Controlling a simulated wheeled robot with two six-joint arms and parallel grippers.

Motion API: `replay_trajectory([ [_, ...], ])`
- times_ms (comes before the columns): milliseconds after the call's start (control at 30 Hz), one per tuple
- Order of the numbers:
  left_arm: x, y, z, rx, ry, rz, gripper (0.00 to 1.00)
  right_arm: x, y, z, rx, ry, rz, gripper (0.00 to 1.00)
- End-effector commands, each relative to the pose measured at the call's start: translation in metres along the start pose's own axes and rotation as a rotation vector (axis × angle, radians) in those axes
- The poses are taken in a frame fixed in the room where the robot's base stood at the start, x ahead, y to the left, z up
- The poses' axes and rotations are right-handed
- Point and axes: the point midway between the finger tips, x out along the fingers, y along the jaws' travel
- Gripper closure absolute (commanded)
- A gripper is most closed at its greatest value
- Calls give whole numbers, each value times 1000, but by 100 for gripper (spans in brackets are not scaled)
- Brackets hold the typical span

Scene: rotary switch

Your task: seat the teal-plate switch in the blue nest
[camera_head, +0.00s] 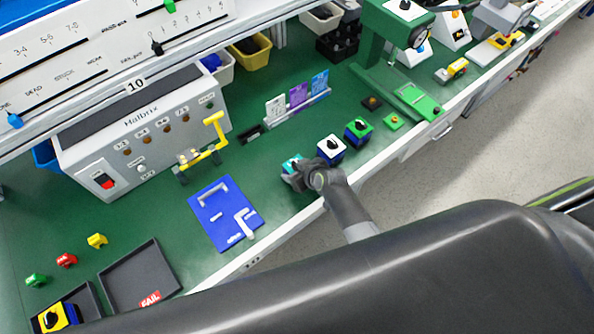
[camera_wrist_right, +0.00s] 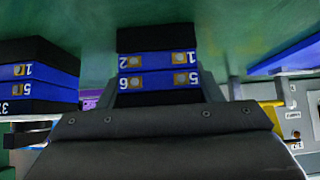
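The teal-plate switch (camera_head: 292,164) is at the front part of the green bench, partly hidden by my right gripper (camera_head: 300,175). In the right wrist view, its dark and blue numbered body (camera_wrist_right: 158,68) is between the grey fingers (camera_wrist_right: 160,90). The fingers lie close along both sides with no clear gap, so the gripper looks shut on it. I cannot tell whether the switch is off the bench. The blue nest (camera_head: 213,211) is a flat blue plate with white brackets, lying left of the gripper. My left gripper is not in view.
A white-plate switch (camera_head: 331,149) and a green-plate switch (camera_head: 358,130) stand close to the right. A yellow lever fixture (camera_head: 205,152) and a grey test box (camera_head: 143,130) stand behind the nest. A dark tray (camera_head: 140,278) lies at lower left.

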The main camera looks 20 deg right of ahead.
Motion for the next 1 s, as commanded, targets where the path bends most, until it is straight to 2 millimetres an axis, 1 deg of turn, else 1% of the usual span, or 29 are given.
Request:
replay_trajectory([
  [33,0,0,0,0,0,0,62,0,0,0,0,0,0,48],
  [200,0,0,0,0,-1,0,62,0,0,0,0,0,0,70],
  [467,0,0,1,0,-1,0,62,-1,0,-1,0,2,0,70],
  [667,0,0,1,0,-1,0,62,-6,0,-7,1,3,-1,70],
  [833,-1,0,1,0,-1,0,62,-20,0,-20,1,4,1,70],
  [1000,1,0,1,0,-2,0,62,-39,0,-40,1,6,1,70],
])
